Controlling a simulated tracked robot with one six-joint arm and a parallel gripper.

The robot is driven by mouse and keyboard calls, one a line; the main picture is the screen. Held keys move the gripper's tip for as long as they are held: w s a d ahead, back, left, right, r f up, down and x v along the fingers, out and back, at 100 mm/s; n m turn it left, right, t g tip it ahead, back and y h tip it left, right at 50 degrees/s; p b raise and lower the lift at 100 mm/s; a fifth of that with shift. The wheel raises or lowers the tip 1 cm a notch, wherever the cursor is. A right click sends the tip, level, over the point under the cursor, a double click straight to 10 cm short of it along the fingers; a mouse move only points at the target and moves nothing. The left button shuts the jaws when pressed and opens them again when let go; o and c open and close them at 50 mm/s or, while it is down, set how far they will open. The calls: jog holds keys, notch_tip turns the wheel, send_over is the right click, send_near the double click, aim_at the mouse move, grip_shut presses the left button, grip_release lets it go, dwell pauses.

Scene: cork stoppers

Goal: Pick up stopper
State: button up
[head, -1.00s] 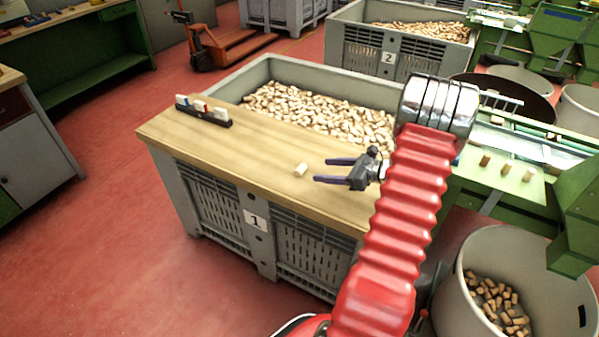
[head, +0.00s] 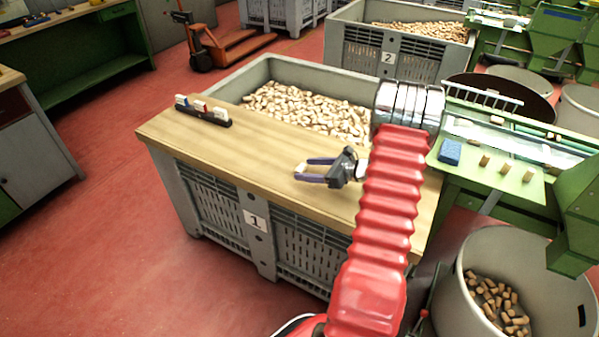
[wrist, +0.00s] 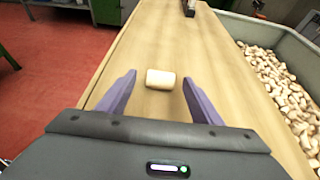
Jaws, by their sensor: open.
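A single pale cork stopper (wrist: 160,79) lies on its side on the wooden board, across the gap between my finger tips and just ahead of it in the wrist view. In the head view the stopper (head: 301,168) shows at the tips of the fingers, partly hidden by them. My gripper (head: 297,169) is open and empty, low over the board. Its two purple fingers also show in the wrist view (wrist: 159,78), one to each side of the stopper's line. The wooden board (head: 220,150) lies across the front of crate 1.
Crate 1 (head: 268,66) behind the board is full of corks. A black rack (head: 203,116) with small coloured-marked pieces stands at the board's left end. A blue block (head: 450,151) and several corks sit on the green machine at right.

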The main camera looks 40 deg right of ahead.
aim_at(303, 169)
jog(key=shift+x, duration=1.4)
jog(key=shift+c, duration=0.4)
jog(key=c, duration=1)
jog(key=shift+c, duration=0.2)
notch_tip(303, 169, up, 10)
jog(key=shift+f, duration=0.1)
